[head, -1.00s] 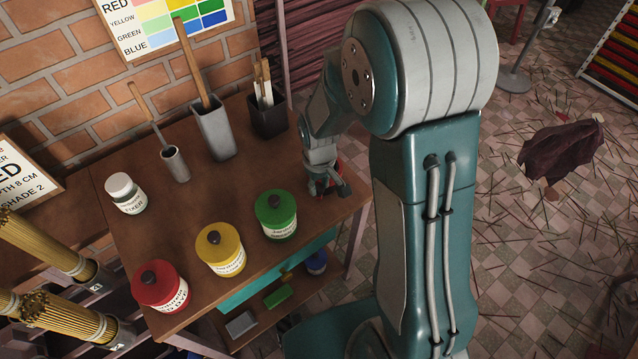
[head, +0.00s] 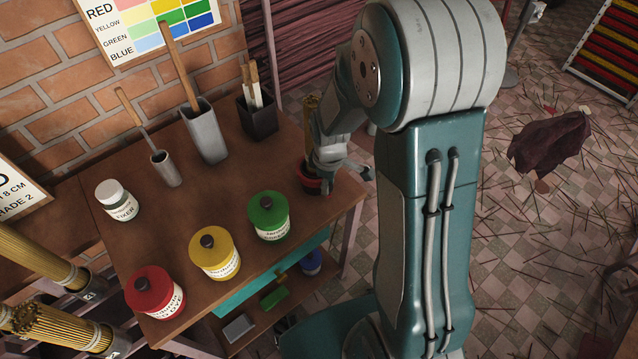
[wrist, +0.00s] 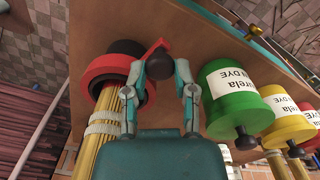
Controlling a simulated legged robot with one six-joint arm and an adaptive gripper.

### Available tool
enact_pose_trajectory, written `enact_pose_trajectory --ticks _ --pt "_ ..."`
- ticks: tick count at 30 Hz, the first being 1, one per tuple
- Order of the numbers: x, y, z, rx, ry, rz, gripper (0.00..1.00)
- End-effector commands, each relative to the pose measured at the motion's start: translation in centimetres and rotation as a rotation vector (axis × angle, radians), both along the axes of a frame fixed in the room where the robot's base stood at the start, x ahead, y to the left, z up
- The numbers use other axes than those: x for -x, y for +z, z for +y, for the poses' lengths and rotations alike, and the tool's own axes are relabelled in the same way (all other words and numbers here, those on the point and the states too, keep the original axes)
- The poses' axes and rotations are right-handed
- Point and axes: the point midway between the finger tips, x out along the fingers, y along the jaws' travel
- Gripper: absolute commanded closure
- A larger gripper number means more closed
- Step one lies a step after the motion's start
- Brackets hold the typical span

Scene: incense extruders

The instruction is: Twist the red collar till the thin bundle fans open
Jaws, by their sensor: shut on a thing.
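The red collar (wrist: 105,70) is a ring around the dark base at the end of a bundle of thin yellow sticks (wrist: 108,125). A red arm sticks out from the ring to a dark round knob (wrist: 158,66). My gripper (wrist: 160,76) is shut on this knob, one finger on each side. A pale band wraps the sticks, which look close together and straight. In the head view, the bundle (head: 311,118) stands upright near the table's right end, with the collar (head: 311,184) low around it. My gripper (head: 342,170) is just right of the bundle and partly hides it.
Green (head: 268,216), yellow (head: 216,254) and red (head: 154,292) dye jars line the table's front. A white fixer jar (head: 118,199) and tool holders (head: 206,134) stand behind. The table's right edge is close to my gripper. Larger stick bundles (head: 48,252) lie at left.

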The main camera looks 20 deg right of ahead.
Motion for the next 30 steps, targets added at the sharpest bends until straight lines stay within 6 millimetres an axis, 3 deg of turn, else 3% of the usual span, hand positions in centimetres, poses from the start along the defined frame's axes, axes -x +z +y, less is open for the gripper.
enact_pose_trajectory --ticks 18,30 --pt "-1.8 -0.1 -4.4 -0.001 0.579 0.004 1.00" --pt "-3.5 -0.1 -5.9 -0.001 0.861 0.004 1.00"
